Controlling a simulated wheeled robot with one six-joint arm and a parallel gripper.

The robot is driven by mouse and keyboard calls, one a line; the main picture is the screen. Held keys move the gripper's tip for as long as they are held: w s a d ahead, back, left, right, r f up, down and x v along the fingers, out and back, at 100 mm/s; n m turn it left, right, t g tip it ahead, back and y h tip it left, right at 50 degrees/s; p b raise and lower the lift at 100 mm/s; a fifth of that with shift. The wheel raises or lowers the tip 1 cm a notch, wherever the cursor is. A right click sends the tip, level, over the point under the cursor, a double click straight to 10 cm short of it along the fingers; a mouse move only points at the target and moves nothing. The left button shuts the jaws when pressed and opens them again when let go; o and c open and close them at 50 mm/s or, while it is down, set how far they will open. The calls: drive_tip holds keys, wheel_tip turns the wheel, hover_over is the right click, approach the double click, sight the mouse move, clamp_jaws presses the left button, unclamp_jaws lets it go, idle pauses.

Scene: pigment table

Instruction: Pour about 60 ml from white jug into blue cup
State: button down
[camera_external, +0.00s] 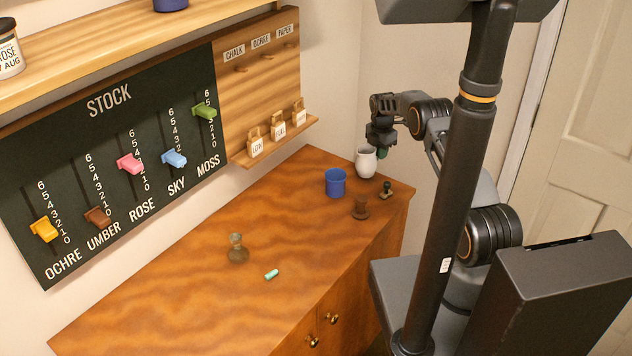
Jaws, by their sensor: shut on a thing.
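The white jug (366,164) is upright at the far right corner of the wooden table, on it or just above it; I cannot tell which. My gripper (382,149) points down at the jug's right upper side and is shut on it; the exact contact is small and partly hidden. The blue cup (335,184) stands upright on the table, left of and nearer than the jug. Its contents and the jug's are not visible.
A small dark stamp-like thing (386,190) and a brown vessel (361,208) stand close to the cup and jug. A glass vessel (237,248) and a teal stick (272,274) are further left. The table's front left is clear.

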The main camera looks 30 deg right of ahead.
sight(344, 142)
drive_tip(key=shift+s+a+r+t+h+p, duration=0.25)
drive_tip(key=shift+a+r+t+h+p, duration=0.2)
drive_tip(key=shift+r+h+p, duration=0.3)
drive_tip(key=a+h, duration=0.1)
drive_tip(key=s+a+r+t+h, duration=0.1)
drive_tip(key=r+h, duration=0.1)
drive_tip(key=shift+s+a+t, duration=0.25)
drive_tip(key=shift+a+t, duration=0.1)
drive_tip(key=shift+a, duration=0.05)
drive_tip(key=shift+s+a+r+h+b, duration=0.15)
drive_tip(key=shift+a+h+b, duration=0.15)
drive_tip(key=shift+b, duration=0.1)
drive_tip(key=shift+s+a+r+t+h+b, duration=0.3)
drive_tip(key=shift+a+r+t+h+b, duration=0.15)
drive_tip(key=shift+a+h+b, duration=0.2)
drive_tip(key=r+h+b, duration=0.1)
drive_tip(key=a+r+t+h+b, duration=0.1)
drive_tip(key=r+b, duration=0.1)
drive_tip(key=shift+s+a+r+t+h, duration=0.1)
drive_tip(key=shift+s+a+t+h, duration=0.05)
drive_tip(key=shift+s+t+h, duration=0.25)
drive_tip(key=shift+s+a+r+t+h+b, duration=0.25)
drive_tip(key=shift+r+h+b, duration=0.25)
drive_tip(key=shift+b, duration=0.3)
drive_tip(key=shift+s+a+r+h+b, duration=0.1)
drive_tip(key=shift+a+r+h+b, duration=0.25)
drive_tip(key=shift+h, duration=0.15)
